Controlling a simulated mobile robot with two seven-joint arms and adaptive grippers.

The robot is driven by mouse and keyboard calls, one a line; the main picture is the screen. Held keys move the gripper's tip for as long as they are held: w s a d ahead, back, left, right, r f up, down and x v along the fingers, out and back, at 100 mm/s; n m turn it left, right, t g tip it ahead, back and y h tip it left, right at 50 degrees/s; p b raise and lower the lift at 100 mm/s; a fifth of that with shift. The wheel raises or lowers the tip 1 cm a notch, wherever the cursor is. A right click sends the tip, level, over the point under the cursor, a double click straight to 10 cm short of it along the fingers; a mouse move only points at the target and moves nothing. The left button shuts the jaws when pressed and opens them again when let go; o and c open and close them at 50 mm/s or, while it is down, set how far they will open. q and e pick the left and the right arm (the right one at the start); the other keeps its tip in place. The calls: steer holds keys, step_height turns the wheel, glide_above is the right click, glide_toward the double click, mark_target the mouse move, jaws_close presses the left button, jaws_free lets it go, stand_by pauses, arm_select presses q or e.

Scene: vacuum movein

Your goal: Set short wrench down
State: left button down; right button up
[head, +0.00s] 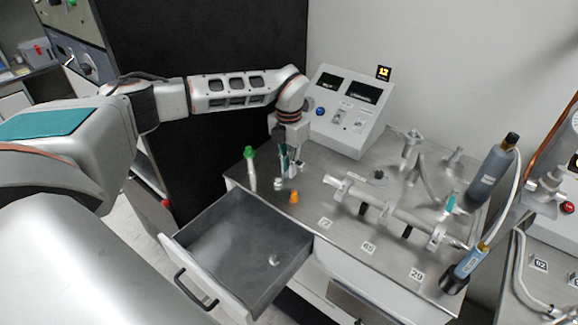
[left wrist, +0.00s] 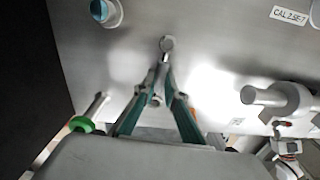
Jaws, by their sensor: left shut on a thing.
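My left gripper (head: 285,168) points down over the steel bench top, near its left edge, behind the open drawer. It is shut on the short wrench (left wrist: 165,56), a small silver tool whose rounded end sticks out past the fingertips in the left wrist view. In the head view the wrench shows only as a small pale shape below the fingers. I cannot tell whether it touches the bench. My right gripper is not in view.
A green-topped tool (head: 251,168) and an orange piece (head: 294,197) are close to the gripper. The open drawer (head: 215,245) holds a small pale object (head: 274,260). A control box (head: 347,112) stands behind; metal tube fittings (head: 385,207) lie to the right.

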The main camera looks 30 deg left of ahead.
arm_select(q)
steer(key=c, duration=2.1)
jaws_free()
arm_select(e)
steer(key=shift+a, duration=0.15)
arm_select(q)
steer(key=shift+r, duration=0.25)
step_height(320, 180, up, 12)
steer(key=shift+f+b, duration=0.1)
steer(key=shift+b, duration=0.5)
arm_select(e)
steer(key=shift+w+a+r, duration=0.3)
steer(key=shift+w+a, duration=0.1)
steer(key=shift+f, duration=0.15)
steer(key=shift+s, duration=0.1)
